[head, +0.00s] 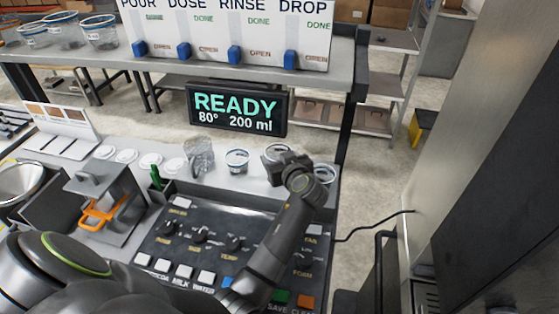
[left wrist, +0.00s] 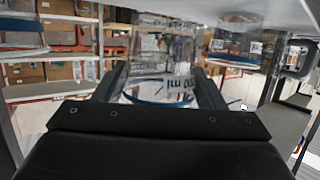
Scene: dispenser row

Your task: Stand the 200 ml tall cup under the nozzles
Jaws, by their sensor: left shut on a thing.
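My left gripper (head: 281,160) is at the back right of the counter, shut on a clear cup (head: 277,150). I cannot make out any nozzles. My right gripper is not in view.
A clear jug (head: 199,156) stands left of the cups. A "READY 80° 200 ml" display (head: 237,110) is behind. The control panel (head: 205,250) is in front. A grey stand (head: 105,190) with an orange piece is at left. A metal cabinet (head: 455,150) rises at right.

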